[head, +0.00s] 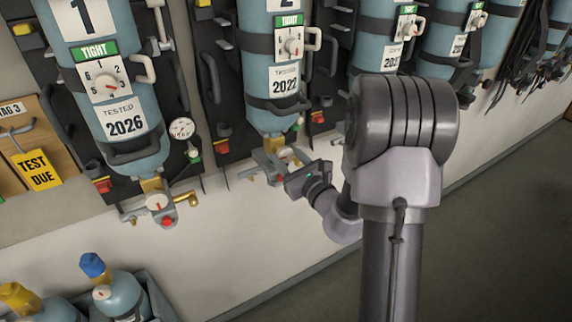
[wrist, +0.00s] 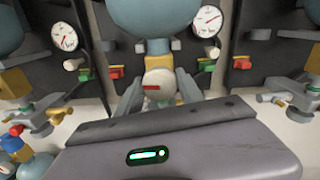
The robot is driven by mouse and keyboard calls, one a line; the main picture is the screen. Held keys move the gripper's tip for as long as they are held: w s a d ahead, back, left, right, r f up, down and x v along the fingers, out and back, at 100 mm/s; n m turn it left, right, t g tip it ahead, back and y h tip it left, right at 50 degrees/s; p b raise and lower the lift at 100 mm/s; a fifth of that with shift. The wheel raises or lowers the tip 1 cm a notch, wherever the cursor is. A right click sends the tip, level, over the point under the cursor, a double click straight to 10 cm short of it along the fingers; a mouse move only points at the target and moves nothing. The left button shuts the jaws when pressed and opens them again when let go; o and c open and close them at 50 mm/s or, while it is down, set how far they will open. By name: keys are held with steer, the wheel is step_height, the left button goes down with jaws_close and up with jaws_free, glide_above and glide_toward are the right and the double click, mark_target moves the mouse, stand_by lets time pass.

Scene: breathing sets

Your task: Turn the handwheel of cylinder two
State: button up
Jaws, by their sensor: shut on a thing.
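Cylinder two (head: 270,85) is a light blue bottle hanging upside down on a dark backboard, with a green TIGHT tag and a 2022 test label. Its pale round handwheel (wrist: 159,84) with a red mark sits below the yellow valve block in the wrist view. My gripper (head: 280,163) is at the valve under the cylinder, its body reaching in from the right. In the wrist view the two grey fingers lie on either side of the handwheel and are shut on it. In the head view my gripper partly hides the wheel.
Cylinder one (head: 105,80) hangs to the left, with its own valve (head: 160,203) below and a gauge (head: 181,128) beside it. More cylinders stand to the right. A crate (head: 155,295) with small blue bottles is at bottom left. The floor at right is clear.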

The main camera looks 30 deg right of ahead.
steer(key=n+b, duration=0.3)
steer(key=b, duration=0.1)
steer(key=n+b, duration=0.2)
steer(key=shift+f+n, duration=0.25)
steer(key=shift+n, duration=0.05)
steer(key=n+b, duration=0.4)
steer(key=b, duration=0.2)
steer(key=shift+f, duration=0.1)
steer(key=n+b, duration=0.6)
steer(key=b, duration=0.4)
steer(key=shift+n+b, duration=0.3)
steer(key=shift+b, duration=0.05)
steer(key=n+b, duration=0.1)
steer(key=b, duration=0.1)
steer(key=n+b, duration=0.1)
steer(key=b, duration=0.1)
steer(key=shift+r+n+b, duration=0.2)
steer(key=shift+n+b, duration=0.1)
steer(key=shift+b, duration=0.05)
steer(key=shift+r+n+b, duration=0.2)
steer(key=shift+n+b, duration=0.1)
steer(key=shift+b, duration=0.15)
steer(key=o, duration=1.4)
